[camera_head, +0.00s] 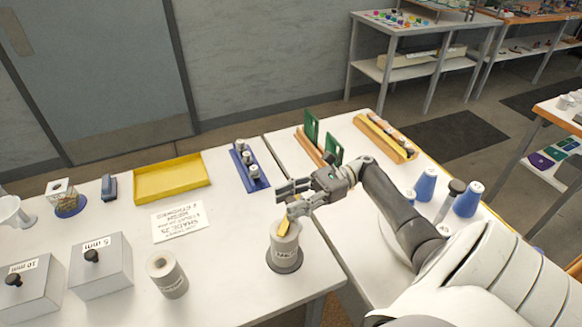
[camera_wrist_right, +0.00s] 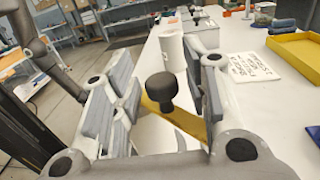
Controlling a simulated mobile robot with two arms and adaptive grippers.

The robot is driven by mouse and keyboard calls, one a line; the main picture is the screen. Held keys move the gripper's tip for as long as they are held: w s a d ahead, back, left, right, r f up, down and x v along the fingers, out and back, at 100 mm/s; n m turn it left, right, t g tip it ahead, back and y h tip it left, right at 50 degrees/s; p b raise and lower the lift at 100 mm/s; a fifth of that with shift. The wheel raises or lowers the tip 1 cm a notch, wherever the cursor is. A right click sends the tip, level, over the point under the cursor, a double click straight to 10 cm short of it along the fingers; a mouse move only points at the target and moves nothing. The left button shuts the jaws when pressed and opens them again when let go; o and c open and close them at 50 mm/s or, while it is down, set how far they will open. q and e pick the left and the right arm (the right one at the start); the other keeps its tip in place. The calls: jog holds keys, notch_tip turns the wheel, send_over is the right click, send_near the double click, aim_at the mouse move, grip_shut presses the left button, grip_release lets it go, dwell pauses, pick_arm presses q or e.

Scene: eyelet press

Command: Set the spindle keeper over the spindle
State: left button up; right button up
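A pale grey cylinder (camera_head: 285,250) with a printed label stands upright on a dark round base on the near table. A yellow strip (camera_head: 285,228) rises at its top; it also shows in the right wrist view (camera_wrist_right: 185,120). A black knob (camera_wrist_right: 162,88) shows by the strip in the wrist view. I cannot tell which part is the keeper; the spindle is not clearly visible. My right gripper (camera_head: 290,198) is just above and behind the cylinder. Its fingers (camera_wrist_right: 165,95) are apart, on either side of the knob, with visible gaps. My left gripper is not in view.
A white roll (camera_head: 167,275) and knobbed boxes labelled 5 mm (camera_head: 101,268) and 10 mm (camera_head: 30,292) stand to the left. A blue rack (camera_head: 240,165), a yellow tray (camera_head: 172,179) and a printed card (camera_head: 180,222) lie farther back. Blue cones (camera_head: 468,198) stand right.

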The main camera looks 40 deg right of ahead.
jog(key=v, duration=1.2)
dwell(0.5)
dwell(0.6)
